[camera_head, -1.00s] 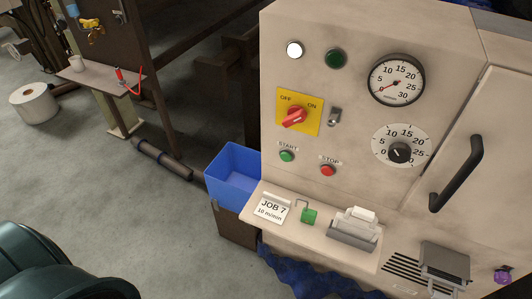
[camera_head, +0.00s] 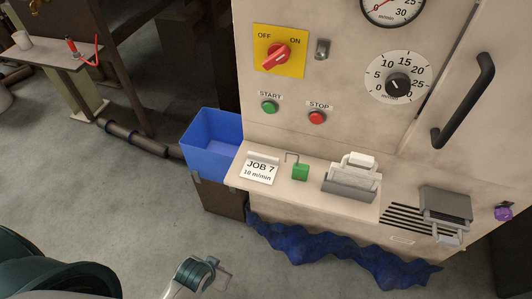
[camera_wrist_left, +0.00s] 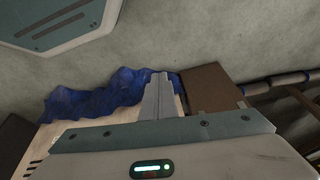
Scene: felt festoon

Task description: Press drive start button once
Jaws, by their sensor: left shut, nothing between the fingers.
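The green START button (camera_head: 270,107) is on the cream cabinet front in the head view, under its START label. The red STOP button (camera_head: 317,118) is just to its right. My left gripper (camera_wrist_left: 159,80) shows in the left wrist view with its fingers together and nothing between them. In the head view a grey-teal part of my left arm shows at the bottom edge, well below and apart from the START button. The START button does not show in the left wrist view. My right gripper is in neither view.
Above the buttons are a red OFF/ON switch (camera_head: 276,54) and an m/min dial (camera_head: 398,85). A blue bin (camera_head: 212,145) stands left; blue cloth (camera_head: 330,236) hangs below.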

